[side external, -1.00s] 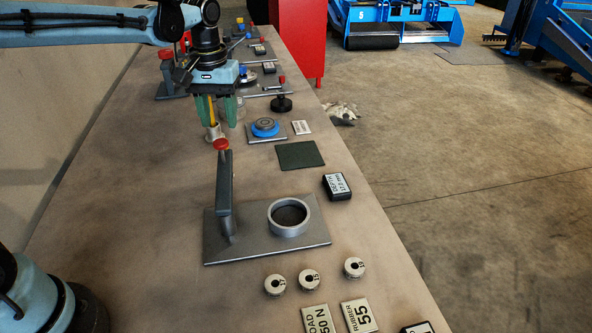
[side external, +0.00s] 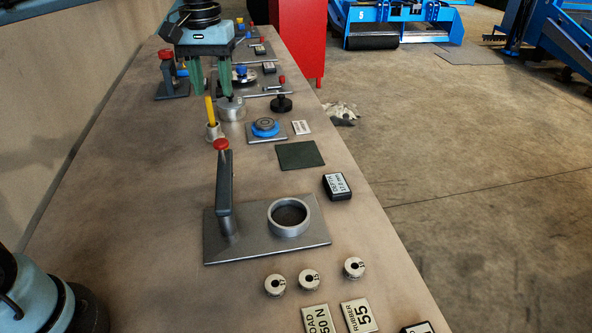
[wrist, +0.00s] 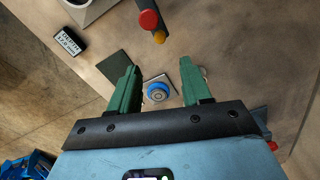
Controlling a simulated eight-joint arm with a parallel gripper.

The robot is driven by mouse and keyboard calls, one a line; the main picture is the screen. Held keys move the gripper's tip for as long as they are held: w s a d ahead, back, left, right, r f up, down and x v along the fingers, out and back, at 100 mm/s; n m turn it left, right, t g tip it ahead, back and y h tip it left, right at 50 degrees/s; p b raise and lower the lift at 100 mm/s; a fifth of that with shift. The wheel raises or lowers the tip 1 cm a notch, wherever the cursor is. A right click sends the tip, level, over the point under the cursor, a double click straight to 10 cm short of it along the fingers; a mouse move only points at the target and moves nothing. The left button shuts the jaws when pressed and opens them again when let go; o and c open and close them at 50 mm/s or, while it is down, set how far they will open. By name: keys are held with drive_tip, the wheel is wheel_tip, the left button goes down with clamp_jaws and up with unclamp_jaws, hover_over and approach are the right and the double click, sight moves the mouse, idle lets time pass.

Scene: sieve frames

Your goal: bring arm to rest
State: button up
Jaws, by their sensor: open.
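My gripper (side external: 211,80) is open and empty, with its green fingers pointing down above the far part of the bench (side external: 130,185). In the side view it hangs behind and above a small cup holding a yellow rod (side external: 210,112). In the wrist view the two fingers of my gripper (wrist: 160,92) stand wide apart. A blue round part on a metal plate (wrist: 157,91) shows between them, on the bench below. The same blue part (side external: 265,126) lies right of the cup in the side view.
A grey plate with a ring (side external: 289,232) and a red-knobbed lever (side external: 222,185) stands nearer the camera. Several small discs (side external: 309,279) and label plates (side external: 358,315) lie in front. A dark green mat (side external: 300,155) lies flat. A red cabinet (side external: 300,40) stands behind.

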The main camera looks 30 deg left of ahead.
drive_tip(key=s+d+f+m+t, duration=0.1)
drive_tip(key=s+f+m+t, duration=0.1)
drive_tip(key=s, duration=0.5)
drive_tip(key=s+d+f+m+t, duration=0.2)
drive_tip(key=s+f+m+t, duration=0.1)
drive_tip(key=s+f+t, duration=0.2)
drive_tip(key=s+f, duration=0.1)
drive_tip(key=s, duration=0.1)
drive_tip(key=shift+s, duration=0.3)
